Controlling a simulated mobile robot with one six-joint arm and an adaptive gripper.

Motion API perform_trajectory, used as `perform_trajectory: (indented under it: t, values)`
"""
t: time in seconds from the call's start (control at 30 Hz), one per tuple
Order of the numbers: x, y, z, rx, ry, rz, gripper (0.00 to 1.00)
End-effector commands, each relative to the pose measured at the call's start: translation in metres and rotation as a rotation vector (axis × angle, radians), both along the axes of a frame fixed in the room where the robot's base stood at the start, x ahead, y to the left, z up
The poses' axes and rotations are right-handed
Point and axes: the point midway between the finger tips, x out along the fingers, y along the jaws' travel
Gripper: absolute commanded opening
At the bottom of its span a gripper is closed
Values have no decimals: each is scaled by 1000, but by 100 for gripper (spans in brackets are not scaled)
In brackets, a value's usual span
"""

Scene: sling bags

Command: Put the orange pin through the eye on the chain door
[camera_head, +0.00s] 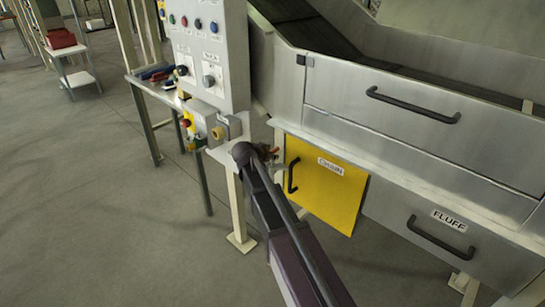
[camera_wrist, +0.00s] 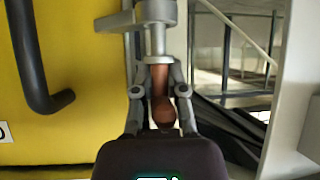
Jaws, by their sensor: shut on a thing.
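The pin's far end meets a grey metal fitting (camera_wrist: 158,12) at the door's edge, which looks like the eye. I cannot tell how far the pin enters it. In the head view my arm hides most of the gripper.
A dark door handle (camera_wrist: 32,60) stands out left of my gripper. A control panel (camera_head: 210,50) with a yellow-fronted switch box (camera_head: 217,132) is at the left of the door. A pale post (camera_wrist: 300,90) stands close at the right.

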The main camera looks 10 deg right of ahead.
Motion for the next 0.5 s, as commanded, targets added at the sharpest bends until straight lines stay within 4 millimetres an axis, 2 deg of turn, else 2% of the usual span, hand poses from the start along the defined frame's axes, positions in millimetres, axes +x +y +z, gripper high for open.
perform_trajectory:
  t: [0.5]
  values:
    - [0, 0, -10, 0, 0, 0, 0]
